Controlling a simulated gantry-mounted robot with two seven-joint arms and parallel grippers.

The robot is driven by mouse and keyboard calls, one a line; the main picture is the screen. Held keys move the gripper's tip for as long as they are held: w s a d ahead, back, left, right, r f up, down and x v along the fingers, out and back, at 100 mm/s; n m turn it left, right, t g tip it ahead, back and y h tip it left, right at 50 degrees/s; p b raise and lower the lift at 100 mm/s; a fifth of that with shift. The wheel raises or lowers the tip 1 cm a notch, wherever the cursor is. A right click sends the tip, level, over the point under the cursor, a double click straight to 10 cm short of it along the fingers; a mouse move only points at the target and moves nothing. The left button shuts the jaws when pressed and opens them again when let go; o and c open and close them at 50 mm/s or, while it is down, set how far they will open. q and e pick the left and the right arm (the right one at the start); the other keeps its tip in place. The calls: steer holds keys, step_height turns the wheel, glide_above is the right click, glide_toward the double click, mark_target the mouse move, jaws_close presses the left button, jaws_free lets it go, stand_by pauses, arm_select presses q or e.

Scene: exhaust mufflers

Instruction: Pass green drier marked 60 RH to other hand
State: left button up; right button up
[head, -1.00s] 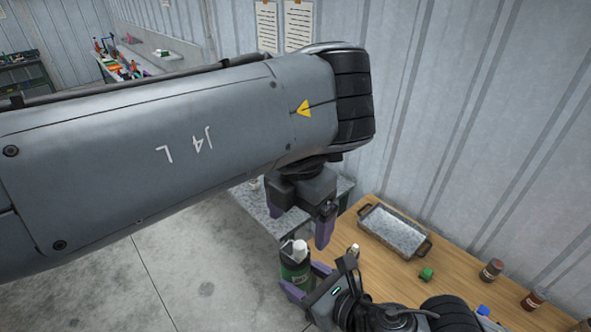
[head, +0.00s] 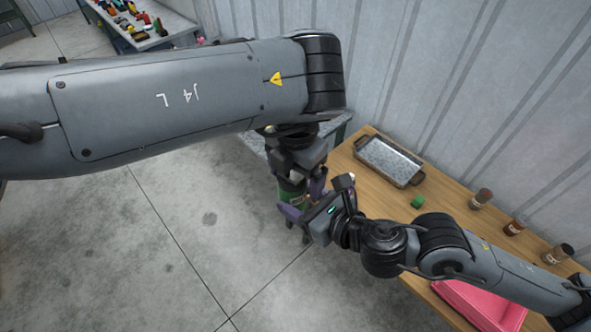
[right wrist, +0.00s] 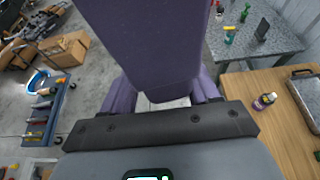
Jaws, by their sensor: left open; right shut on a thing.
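The green drier (head: 284,196) is a dark bottle with a green label, mostly hidden by the grippers in the head view. My right gripper (head: 303,203), with purple fingers, is shut on it and holds it beyond the wooden table's left edge. My left gripper (head: 299,175) is open and points down, right over the bottle's top and close to the right gripper. I cannot tell whether its fingers are around the bottle. In the right wrist view, a large purple finger (right wrist: 150,45) fills the upper middle and hides most of the bottle. The 60 RH marking cannot be read.
The wooden table (head: 440,221) holds a metal tray (head: 389,161), a small green block (head: 417,202), several brown bottles (head: 481,199) and a pink bin (head: 465,306). A grey table (right wrist: 262,45) stands behind. Floor on the left is open.

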arm_select(q)
steer(key=c, duration=0.9)
steer(key=shift+c, duration=1.2)
arm_select(e)
steer(key=o, duration=1.2)
